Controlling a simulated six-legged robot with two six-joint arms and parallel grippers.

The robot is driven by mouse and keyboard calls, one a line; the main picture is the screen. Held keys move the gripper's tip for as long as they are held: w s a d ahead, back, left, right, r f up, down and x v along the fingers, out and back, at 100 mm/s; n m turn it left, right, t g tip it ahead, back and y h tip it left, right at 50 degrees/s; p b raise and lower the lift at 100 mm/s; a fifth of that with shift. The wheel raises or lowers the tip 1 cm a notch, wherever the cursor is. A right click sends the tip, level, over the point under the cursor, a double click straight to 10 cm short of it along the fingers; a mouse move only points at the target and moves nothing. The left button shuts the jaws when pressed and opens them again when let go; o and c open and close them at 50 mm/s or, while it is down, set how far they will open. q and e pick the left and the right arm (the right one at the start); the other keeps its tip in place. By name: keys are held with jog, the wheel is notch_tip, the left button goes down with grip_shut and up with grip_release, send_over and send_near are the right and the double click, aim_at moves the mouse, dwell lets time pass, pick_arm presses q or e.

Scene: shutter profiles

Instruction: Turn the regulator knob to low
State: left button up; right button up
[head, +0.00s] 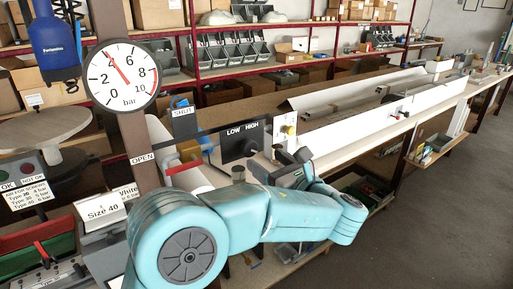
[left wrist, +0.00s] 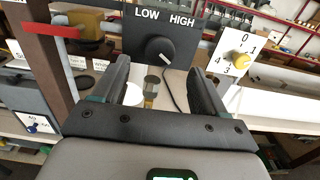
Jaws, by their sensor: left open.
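The regulator knob (left wrist: 160,50) is a round black knob on a black panel (left wrist: 186,40) lettered LOW on the left and HIGH on the right. A small pale mark shows on the knob's lower right side; its exact setting is hard to read. In the head view the panel (head: 233,142) stands behind the gauge post, and the knob is small there. My left gripper (left wrist: 160,68) is open, its two fingers on either side of the knob in the picture, apparently short of it and empty. In the head view my left gripper (head: 287,160) is close to the panel. My right gripper is not in view.
A round pressure gauge (head: 123,77) has its red needle near 4 bar. A red lever (left wrist: 52,31) is left of the panel, and a white plate with a yellow knob (left wrist: 236,61) is right of it. A long workbench (head: 340,140) extends to the right.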

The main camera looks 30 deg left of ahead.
aim_at(251, 148)
pick_arm(q)
jog(key=p+x, duration=0.1)
jog(key=x, duration=0.4)
jog(key=shift+s, duration=0.1)
jog(key=shift+w+a, duration=0.35)
jog(key=shift+a, duration=0.2)
jog(key=c, duration=1)
